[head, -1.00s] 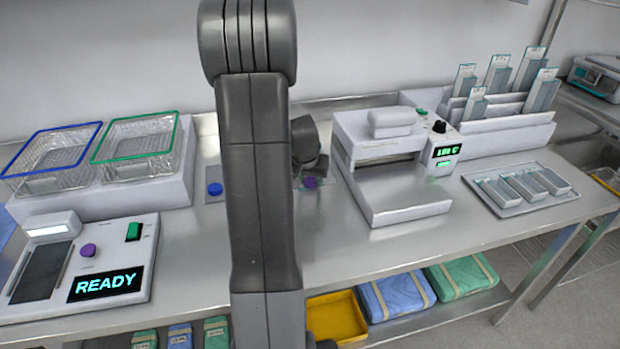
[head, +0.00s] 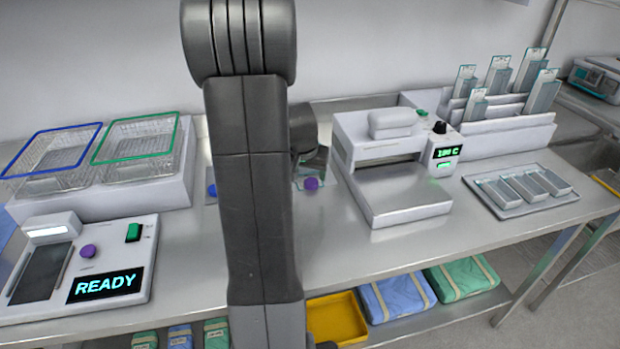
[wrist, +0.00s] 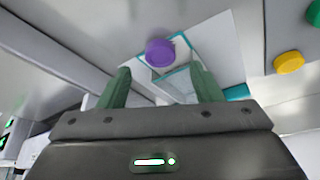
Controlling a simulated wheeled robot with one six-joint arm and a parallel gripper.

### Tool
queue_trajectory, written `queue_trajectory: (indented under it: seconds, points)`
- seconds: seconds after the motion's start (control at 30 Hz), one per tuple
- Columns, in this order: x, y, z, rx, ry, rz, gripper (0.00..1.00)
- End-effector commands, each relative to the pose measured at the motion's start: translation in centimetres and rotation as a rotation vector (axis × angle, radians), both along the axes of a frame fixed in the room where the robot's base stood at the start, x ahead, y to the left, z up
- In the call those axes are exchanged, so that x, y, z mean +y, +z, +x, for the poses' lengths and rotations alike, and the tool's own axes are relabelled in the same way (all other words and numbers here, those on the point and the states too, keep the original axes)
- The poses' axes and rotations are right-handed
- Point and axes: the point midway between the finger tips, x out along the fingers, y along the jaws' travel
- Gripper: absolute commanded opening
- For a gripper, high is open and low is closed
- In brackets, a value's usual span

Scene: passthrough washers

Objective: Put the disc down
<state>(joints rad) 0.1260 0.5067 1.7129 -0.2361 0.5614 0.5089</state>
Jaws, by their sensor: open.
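A purple disc (head: 311,184) sits on a small pale plate with a teal edge on the bench. In the wrist view the purple disc (wrist: 160,52) lies on that plate, just beyond my fingertips and apart from both. My gripper (wrist: 158,78) is open, with nothing between its two green fingers. In the head view my gripper (head: 312,162) is just above and behind the purple disc, partly hidden by my arm.
A blue disc (head: 211,190) is left of my arm; yellow (wrist: 288,62) and green (wrist: 314,13) discs show in the wrist view. A white press (head: 400,190) stands close on the right. Wire baskets (head: 135,140) and a READY console (head: 130,255) are left.

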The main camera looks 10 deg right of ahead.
Motion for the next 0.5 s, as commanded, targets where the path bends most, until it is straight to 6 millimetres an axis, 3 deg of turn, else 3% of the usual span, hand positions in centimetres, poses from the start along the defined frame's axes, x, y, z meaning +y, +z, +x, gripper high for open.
queue_trajectory:
  seconds: [0.3, 0.5]
  points:
    - [1.0, 5.3, -1.8, -0.005, 0.001, -0.001, 0.59]
    - [1.3, 6.8, -2.5, -0.001, 0.0, 0.0, 0.59]
